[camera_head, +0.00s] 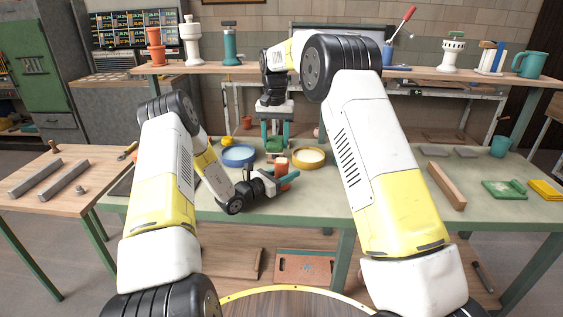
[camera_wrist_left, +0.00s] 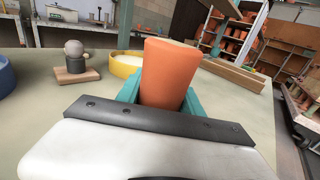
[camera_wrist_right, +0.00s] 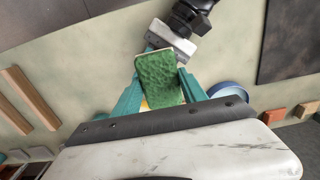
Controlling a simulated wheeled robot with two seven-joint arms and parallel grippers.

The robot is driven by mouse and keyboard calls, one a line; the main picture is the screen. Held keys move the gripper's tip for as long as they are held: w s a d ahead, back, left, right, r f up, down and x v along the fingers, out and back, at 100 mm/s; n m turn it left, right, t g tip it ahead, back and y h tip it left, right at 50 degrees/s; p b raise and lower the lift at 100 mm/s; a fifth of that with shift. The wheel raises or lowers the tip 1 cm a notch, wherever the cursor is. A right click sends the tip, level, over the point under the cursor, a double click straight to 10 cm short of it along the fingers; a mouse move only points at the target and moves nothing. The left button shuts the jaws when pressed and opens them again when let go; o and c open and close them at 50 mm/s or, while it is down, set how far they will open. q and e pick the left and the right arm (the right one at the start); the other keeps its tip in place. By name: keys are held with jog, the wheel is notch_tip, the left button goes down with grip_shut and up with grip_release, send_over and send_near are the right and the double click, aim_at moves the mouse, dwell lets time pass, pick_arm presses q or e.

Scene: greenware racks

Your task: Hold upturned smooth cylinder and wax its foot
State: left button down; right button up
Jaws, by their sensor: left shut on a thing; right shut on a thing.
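My left gripper (camera_head: 284,180) is shut on an orange-brown clay cylinder (camera_wrist_left: 168,72) and holds it upright low over the table. The cylinder (camera_head: 281,164) also shows in the head view, its upper part clear of the teal fingers. My right gripper (camera_head: 276,141) is shut on a green sponge (camera_wrist_right: 160,78), behind and above the cylinder in the head view. A yellow bowl with pale wax (camera_head: 308,150) stands just right of the cylinder. In the right wrist view the sponge hides most of what lies under it, and I cannot see the cylinder there.
A blue bowl (camera_head: 239,150) stands left of the yellow one. A wooden block (camera_head: 446,187) and a green pad (camera_head: 506,190) lie at the right of the table (camera_head: 300,205). A raised shelf (camera_head: 200,67) with pottery runs along the back. The front middle is clear.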

jog(key=s+a+r, duration=0.3)
jog(key=s+a, duration=0.1)
dwell(0.8)
dwell(0.5)
pick_arm(q)
jog(key=c, duration=0.7)
grip_release()
jog(key=shift+s+a, duration=0.1)
jog(key=shift+v, duration=4.4)
